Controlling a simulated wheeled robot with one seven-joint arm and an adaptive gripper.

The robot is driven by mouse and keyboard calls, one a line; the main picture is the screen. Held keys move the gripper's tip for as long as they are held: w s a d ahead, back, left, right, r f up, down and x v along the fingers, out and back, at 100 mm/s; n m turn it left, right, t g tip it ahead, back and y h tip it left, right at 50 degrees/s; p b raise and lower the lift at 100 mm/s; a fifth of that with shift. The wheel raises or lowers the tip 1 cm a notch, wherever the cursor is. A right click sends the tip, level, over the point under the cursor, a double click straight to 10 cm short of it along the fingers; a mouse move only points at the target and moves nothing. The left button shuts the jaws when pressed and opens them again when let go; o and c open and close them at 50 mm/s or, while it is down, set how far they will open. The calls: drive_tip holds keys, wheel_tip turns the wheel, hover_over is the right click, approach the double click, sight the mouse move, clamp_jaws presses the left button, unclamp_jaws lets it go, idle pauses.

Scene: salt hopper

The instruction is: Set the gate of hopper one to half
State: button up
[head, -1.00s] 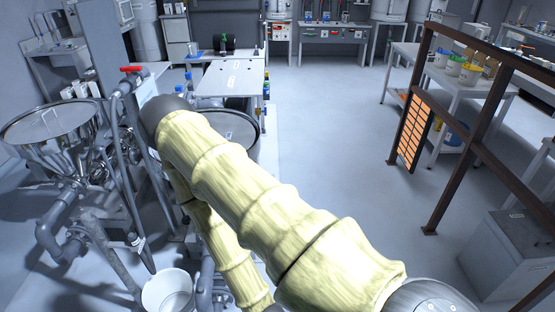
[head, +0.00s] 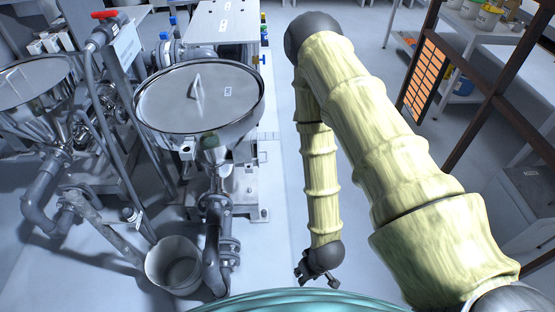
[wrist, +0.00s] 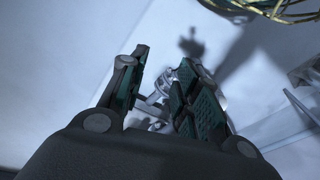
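A round steel hopper (head: 200,100) with a flat handled lid stands in the middle of the head view. A narrow outlet (head: 213,150) and small fittings lie under its rim, above a grey pipe (head: 215,225). A second hopper (head: 35,85) is cut off at the left edge. I cannot read which one is hopper one, nor make out the gate's setting. My gripper (head: 318,280) hangs low, right of the middle hopper and apart from it. In the wrist view, my gripper (wrist: 160,82) is open, its fingers spread, with blurred grey metal parts between or beyond them.
A white bucket (head: 174,265) stands on the floor below the hoppers. A red-handled valve (head: 104,15) tops a pipe between the hoppers. A brown metal frame (head: 490,85) stands at the right. The floor right of the middle hopper is clear.

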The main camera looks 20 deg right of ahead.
drive_tip(key=w+a+f+n+t+y+b, duration=0.1)
drive_tip(key=w+f+n+t+b, duration=0.1)
drive_tip(key=w+f+b, duration=0.5)
drive_tip(key=w+a+f+n+t+y+b, duration=0.1)
drive_tip(key=w+f+n+t+y+b, duration=0.1)
drive_tip(key=w, duration=0.9)
drive_tip(key=n+t+y+b, duration=0.7)
drive_tip(key=n+y+b, duration=0.4)
drive_tip(key=n+b, duration=1.65)
approach(256, 151)
drive_tip(key=shift+w+a+r+m+b, duration=0.15)
drive_tip(key=shift+a+m+b, duration=0.3)
drive_tip(key=shift+m+b, duration=0.7)
drive_tip(key=shift+w+a+r+m+b, duration=0.2)
drive_tip(key=shift+a+m+b, duration=0.3)
drive_tip(key=shift+b, duration=1.2)
drive_tip(key=shift+w+a+r+m+b, duration=0.15)
drive_tip(key=shift+a+m+b, duration=0.2)
drive_tip(key=shift+m+b, duration=0.85)
drive_tip(key=shift+n, duration=0.3)
clamp_jaws()
